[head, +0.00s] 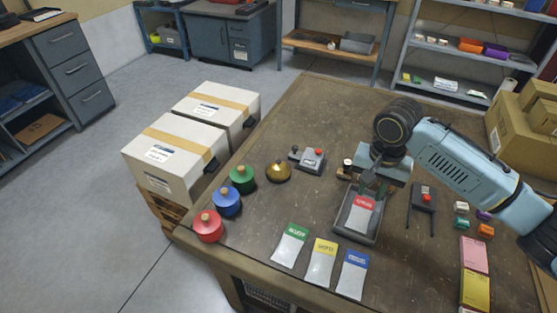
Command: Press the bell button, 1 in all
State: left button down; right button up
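A brass dome (278,171), which looks like the bell, sits on the brown table (300,120) near its left edge, next to the green round pot. A small button on its top is too small to make out clearly. My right gripper (374,189) points down over a grey tray (341,224) holding a red-topped card (361,213). Its two fingers look apart with nothing visible between them. It is well to the right of the brass dome. My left gripper is not in view.
Green (242,180), blue (227,202) and red (208,227) knobbed pots line the left edge. A grey device with a red button (312,161) stands between dome and gripper. Several coloured cards lie at the front. White boxes (180,155) stand left of the table. The table's back is clear.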

grip_shut()
dwell(1.2)
